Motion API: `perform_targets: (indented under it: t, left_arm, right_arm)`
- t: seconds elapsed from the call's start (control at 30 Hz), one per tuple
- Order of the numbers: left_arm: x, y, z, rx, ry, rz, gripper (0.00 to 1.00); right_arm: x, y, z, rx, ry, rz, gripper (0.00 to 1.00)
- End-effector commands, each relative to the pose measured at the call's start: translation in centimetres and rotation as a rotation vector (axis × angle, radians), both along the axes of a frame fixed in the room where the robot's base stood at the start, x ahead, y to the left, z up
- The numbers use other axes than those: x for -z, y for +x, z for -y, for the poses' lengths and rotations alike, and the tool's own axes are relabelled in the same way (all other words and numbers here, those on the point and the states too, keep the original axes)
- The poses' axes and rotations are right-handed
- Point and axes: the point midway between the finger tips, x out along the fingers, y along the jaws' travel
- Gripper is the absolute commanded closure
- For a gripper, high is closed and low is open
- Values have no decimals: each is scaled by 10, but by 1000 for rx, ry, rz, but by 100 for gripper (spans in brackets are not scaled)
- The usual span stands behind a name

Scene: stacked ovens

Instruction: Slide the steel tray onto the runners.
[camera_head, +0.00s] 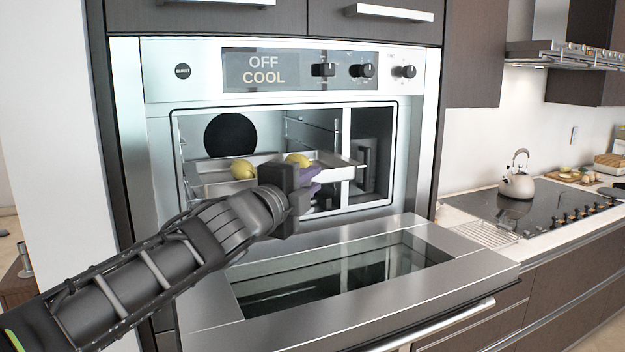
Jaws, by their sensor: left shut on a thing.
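Wire runners (312,133) show on the right wall of the cavity. I cannot tell whether the tray rests on them. My right gripper is not in view.
The oven door (350,310) hangs open and flat below the cavity. The oven display (264,69) reads "OFF COOL". A kettle (517,180) stands on the cooktop (535,212) at right.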

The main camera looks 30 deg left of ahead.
Motion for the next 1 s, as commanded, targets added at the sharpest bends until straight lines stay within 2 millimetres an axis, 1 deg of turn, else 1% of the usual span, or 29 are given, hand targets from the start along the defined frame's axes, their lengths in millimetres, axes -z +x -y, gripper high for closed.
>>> perform_targets:
  t: [0.03, 0.3, 0.77, 1.0]
  left_arm:
    - [-4, 1, -2, 1, 3, 4, 100]
    - [-3, 7, -11, 2, 4, 5, 100]
    - [-3, 8, -13, 1, 3, 4, 100]
    - [-4, 14, -19, 2, 3, 3, 100]
  right_arm:
    - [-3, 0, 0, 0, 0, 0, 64]
    - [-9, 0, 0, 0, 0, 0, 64]
    - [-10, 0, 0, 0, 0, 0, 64]
    - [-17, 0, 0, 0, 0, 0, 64]
